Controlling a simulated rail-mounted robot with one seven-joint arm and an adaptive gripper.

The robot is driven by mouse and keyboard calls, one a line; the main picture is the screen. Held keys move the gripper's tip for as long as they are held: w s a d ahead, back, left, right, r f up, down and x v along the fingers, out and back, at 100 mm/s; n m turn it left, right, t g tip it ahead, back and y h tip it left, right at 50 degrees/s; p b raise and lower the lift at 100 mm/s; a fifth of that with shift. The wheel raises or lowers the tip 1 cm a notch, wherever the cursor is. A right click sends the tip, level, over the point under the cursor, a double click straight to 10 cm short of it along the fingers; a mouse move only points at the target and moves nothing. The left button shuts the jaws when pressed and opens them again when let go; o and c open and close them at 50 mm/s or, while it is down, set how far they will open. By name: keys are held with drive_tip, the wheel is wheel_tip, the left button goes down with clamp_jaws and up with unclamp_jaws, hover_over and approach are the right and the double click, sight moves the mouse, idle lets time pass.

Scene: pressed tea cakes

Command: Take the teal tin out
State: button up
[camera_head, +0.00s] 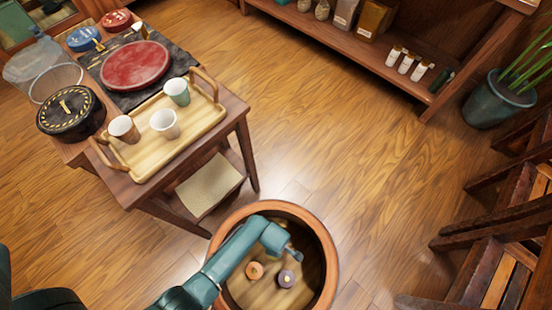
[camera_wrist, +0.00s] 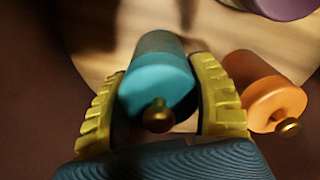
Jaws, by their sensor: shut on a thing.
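The teal tin (camera_wrist: 157,82) has a small brass knob on its lid. In the wrist view it stands between the two yellow ridged fingers of my gripper (camera_wrist: 165,105), which is shut on it. In the head view my arm reaches into a round terracotta-rimmed tub (camera_head: 329,244), and my gripper (camera_head: 292,252) is small there; the teal tin cannot be made out. An orange tin (camera_head: 255,271) with a brass knob stands beside my right finger in the wrist view (camera_wrist: 263,95). A purple tin (camera_head: 286,279) shows partly at the top right of the wrist view (camera_wrist: 282,8).
The tub wall surrounds my gripper. A plant pot (camera_head: 495,101) and wooden chairs are at right. The floor between is clear.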

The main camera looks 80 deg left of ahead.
wheel_tip(320, 180, up, 10)
drive_tip(key=p, duration=0.5)
drive_tip(key=shift+f, duration=0.2)
wheel_tip(320, 180, up, 23)
drive_tip(key=p, duration=2.3)
drive_tip(key=shift+r+p, duration=0.15)
drive_tip(key=shift+p, duration=0.25)
